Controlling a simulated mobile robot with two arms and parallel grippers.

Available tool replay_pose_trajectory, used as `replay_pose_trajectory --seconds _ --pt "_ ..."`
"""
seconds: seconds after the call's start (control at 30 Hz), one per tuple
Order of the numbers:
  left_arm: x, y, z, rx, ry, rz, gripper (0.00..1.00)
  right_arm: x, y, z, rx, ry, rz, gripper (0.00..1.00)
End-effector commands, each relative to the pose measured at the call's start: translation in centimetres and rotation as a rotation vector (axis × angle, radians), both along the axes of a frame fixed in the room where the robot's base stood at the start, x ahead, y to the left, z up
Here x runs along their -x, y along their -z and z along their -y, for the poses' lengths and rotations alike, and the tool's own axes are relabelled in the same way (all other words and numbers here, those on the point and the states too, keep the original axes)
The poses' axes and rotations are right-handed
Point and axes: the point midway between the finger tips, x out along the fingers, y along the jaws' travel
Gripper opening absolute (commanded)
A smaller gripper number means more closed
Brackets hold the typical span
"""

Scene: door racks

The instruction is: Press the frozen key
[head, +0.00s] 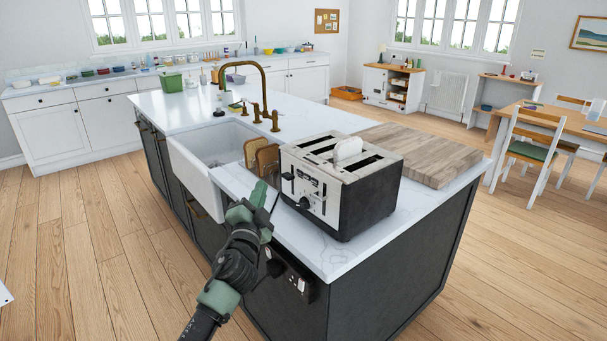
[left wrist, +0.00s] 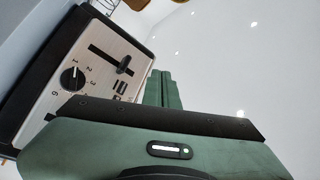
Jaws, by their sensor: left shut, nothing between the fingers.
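A silver and black toaster (head: 372,195) stands on the island's white worktop (head: 318,248), with a pale slice (head: 347,149) standing up in its slots. Its front panel also shows, tilted, in the left wrist view (left wrist: 50,97), with a numbered dial (left wrist: 73,78), a lever knob (left wrist: 124,65) and small dark keys (left wrist: 119,87). The key labels are too small to read, so I cannot tell which one is frozen. My left gripper (head: 262,191) is shut and empty in front of the panel. Its green fingers (left wrist: 162,88) are close to the keys; contact is not clear.
Brown bread slices (head: 262,157) stand left of the toaster, beside the white sink (head: 197,168) and brass tap (head: 262,92). A wooden board (head: 430,153) lies behind the toaster to the right. A socket box (head: 292,279) is on the island's side.

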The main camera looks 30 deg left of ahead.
Motion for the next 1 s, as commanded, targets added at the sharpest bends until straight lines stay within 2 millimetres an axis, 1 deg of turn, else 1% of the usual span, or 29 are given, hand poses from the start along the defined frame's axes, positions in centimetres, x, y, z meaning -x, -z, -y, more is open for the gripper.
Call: replay_pose_trajectory --seconds 0.2,0.33,0.47,0.8,1.0 --pt "-0.1 0.1 0.0 0.001 0.001 0.0 0.0 -0.1 0.0 0.0 0.0 0.0 0.001 0.36" --pt "-0.7 0.2 0.3 0.002 0.001 0.0 0.0 -0.1 0.2 0.0 0.0 0.0 0.001 0.36" --pt "-2.1 0.2 0.9 0.003 0.002 0.001 0.0 -0.1 0.6 0.0 0.0 0.0 0.001 0.36" --pt "-6.4 0.4 2.7 0.003 0.0 0.0 0.0 -0.1 2.2 0.0 0.0 0.0 0.002 0.36" --pt "-7.8 0.2 3.2 0.002 0.0 -0.001 0.0 -0.2 2.8 0.0 0.0 0.0 0.002 0.36"
